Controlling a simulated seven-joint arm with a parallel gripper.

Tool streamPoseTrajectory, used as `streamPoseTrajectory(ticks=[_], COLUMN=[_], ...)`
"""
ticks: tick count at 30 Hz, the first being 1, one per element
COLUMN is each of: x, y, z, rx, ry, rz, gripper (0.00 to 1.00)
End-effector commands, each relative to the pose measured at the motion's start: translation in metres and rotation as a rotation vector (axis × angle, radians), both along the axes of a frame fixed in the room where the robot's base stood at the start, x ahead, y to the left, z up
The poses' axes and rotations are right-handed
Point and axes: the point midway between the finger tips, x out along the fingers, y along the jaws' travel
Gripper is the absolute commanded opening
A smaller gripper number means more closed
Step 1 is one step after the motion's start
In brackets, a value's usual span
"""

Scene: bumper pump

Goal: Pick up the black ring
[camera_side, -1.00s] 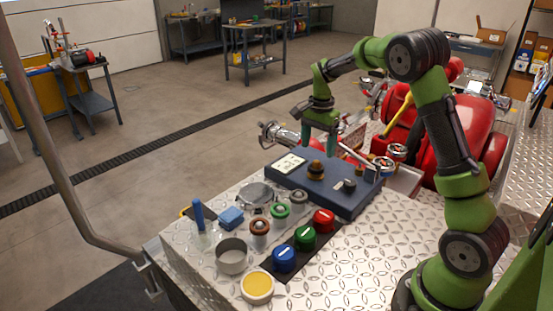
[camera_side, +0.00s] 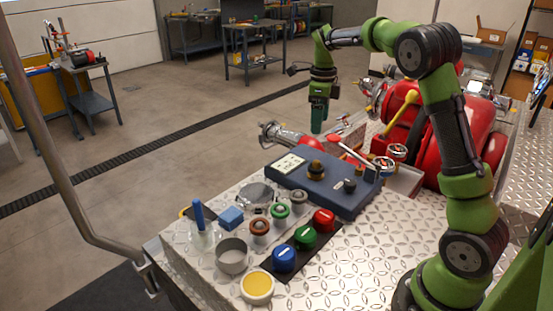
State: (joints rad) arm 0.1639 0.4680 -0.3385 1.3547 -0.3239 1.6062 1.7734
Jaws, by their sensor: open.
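A dark grey to black ring (camera_side: 299,197) sits on a small post at the back of a short row of rings, beside the blue panel's near left edge. A green ring (camera_side: 280,211) and a brown-red ring (camera_side: 260,228) sit in front of it in the same row. My gripper (camera_side: 318,130) points down, high above and behind the blue panel, well apart from the rings. Its fingers are seen nearly edge-on, and nothing shows between them.
The blue panel (camera_side: 325,190) with knobs and a lever stands just right of the rings. Blue, green and red buttons (camera_side: 306,237) lie in front. A grey cup (camera_side: 232,256), yellow-topped cup (camera_side: 257,287), blue block (camera_side: 230,217) and clear cup with a blue stick (camera_side: 200,232) stand nearby.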

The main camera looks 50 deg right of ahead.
Motion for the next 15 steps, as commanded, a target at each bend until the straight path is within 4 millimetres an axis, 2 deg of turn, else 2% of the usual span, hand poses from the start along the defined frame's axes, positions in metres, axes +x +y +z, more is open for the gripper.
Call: streamPoseTrajectory(ticks=[3, 9, 15], x=[-0.001, -0.001, 0.000], y=[0.001, 0.000, 0.000], z=[-0.029, -0.069, -0.087], rx=[0.002, 0.001, 0.001], ry=[0.005, 0.003, 0.000], rz=[0.002, 0.002, 0.003], gripper=[0.79, 0.79, 0.79])
